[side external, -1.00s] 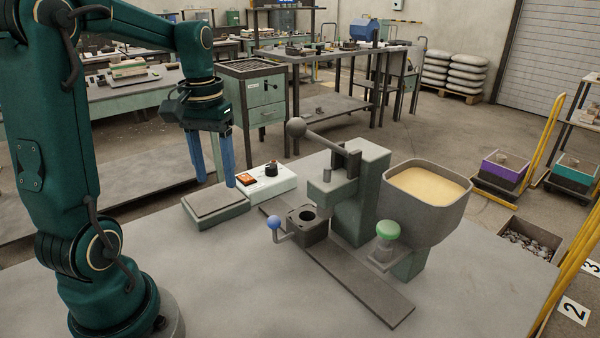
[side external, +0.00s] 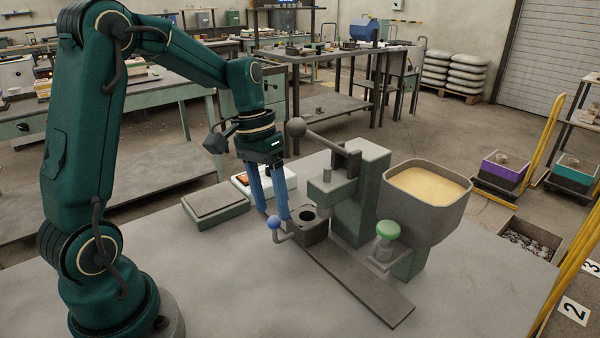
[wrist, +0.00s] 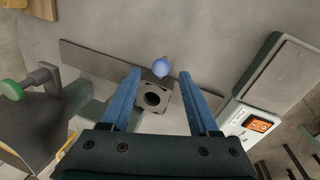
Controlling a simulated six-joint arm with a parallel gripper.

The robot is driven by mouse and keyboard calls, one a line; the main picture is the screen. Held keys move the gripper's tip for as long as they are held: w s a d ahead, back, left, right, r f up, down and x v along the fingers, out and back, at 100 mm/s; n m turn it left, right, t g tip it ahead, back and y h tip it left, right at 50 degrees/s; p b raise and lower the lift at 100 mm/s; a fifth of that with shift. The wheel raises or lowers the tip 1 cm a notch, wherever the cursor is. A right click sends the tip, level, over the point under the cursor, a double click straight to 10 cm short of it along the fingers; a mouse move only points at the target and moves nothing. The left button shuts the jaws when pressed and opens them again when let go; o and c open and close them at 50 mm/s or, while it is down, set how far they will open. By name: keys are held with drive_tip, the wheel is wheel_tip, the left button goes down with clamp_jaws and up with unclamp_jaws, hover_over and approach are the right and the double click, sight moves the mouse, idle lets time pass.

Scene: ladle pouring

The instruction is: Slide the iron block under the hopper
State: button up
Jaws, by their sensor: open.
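The iron block (side external: 311,230) is a dark grey cube with a round hole in its top. It sits on a long flat rail (side external: 375,295); a bent handle with a blue ball (side external: 273,222) sticks out from it. The hopper (side external: 420,222), a grey bin full of pale yellow grain, stands right of the block. My gripper (side external: 273,215) is open, pointing down close to the handle. In the wrist view the block (wrist: 166,99) and blue ball (wrist: 160,68) appear between the spread fingers (wrist: 160,74). I cannot tell if a finger touches the handle.
A grey-green press column (side external: 362,200) with a ball-ended lever (side external: 297,128) stands behind the rail. A green knob (side external: 387,230) sits below the hopper's near side. A flat pad (side external: 215,204) and a white control box (side external: 240,182) lie to the left. The front tabletop is clear.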

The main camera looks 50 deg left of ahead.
sight(273, 216)
drive_tip(key=shift+d+f, duration=0.2)
drive_tip(key=shift+f, duration=0.85)
drive_tip(key=shift+d+f, duration=0.2)
drive_tip(key=shift+f, duration=0.85)
clamp_jaws()
